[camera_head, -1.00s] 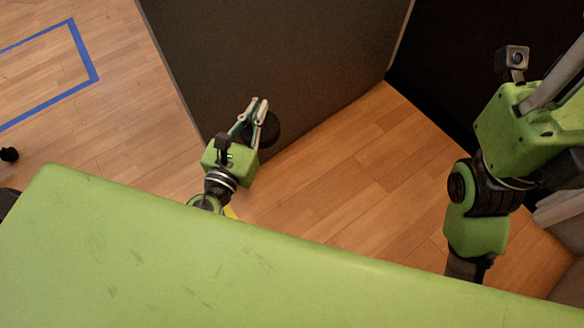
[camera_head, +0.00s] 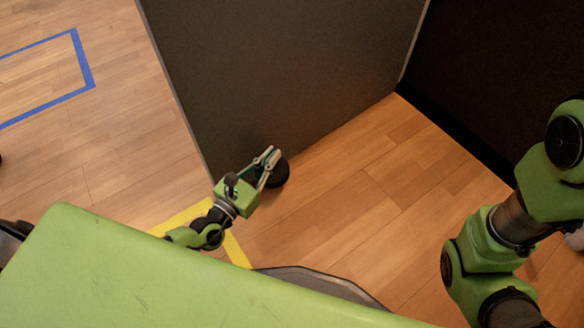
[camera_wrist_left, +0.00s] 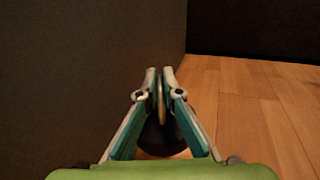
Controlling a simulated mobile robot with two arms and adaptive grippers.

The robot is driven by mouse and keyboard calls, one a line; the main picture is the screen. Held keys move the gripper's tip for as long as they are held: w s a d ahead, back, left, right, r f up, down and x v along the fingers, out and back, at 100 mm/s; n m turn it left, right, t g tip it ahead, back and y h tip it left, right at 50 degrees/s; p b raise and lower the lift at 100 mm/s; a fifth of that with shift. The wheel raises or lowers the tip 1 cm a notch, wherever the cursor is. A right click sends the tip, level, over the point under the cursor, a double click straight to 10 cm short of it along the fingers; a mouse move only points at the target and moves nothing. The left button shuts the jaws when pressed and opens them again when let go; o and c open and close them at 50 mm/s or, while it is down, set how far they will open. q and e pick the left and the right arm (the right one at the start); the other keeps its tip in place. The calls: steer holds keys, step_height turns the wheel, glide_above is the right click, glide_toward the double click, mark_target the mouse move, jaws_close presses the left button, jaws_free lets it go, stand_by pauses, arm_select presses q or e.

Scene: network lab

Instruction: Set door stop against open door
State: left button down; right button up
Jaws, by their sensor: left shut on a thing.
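The door stop (camera_head: 280,173) is a dark, round, squat piece at the foot of the dark grey door panel (camera_head: 290,70). My left gripper (camera_head: 270,160) is shut on its upper part. In the left wrist view, the fingertips (camera_wrist_left: 160,76) close on a thin upright part, with the black round body (camera_wrist_left: 162,138) below and between the fingers. The door (camera_wrist_left: 90,70) stands just left of the gripper there. I cannot tell whether the stop touches the door or rests on the floor. My right arm shows at the right edge, but its gripper is out of frame.
The door stands open at an angle to a black wall or opening (camera_head: 490,80). Wooden floor (camera_head: 370,190) is clear to the right of the stop. Yellow floor tape (camera_head: 236,250) lies near my base, and a blue tape outline (camera_head: 85,70) is at the upper left.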

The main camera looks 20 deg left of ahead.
arm_select(q)
steer(key=w+d+f+b, duration=0.1)
steer(key=w+f+b, duration=0.1)
steer(key=f+b, duration=0.1)
steer(key=w+d+f+b, duration=0.1)
steer(key=w+f+b, duration=0.2)
steer(key=f, duration=0.1)
steer(key=w+d+f+b, duration=0.1)
steer(key=w+f+b, duration=0.1)
steer(key=f+b, duration=0.1)
steer(key=shift+w+d+f+b, duration=0.15)
steer(key=shift+w+d+b, duration=0.2)
steer(key=c, duration=2.2)
jaws_free()
steer(key=shift+s+f, duration=0.1)
steer(key=shift+f, duration=0.1)
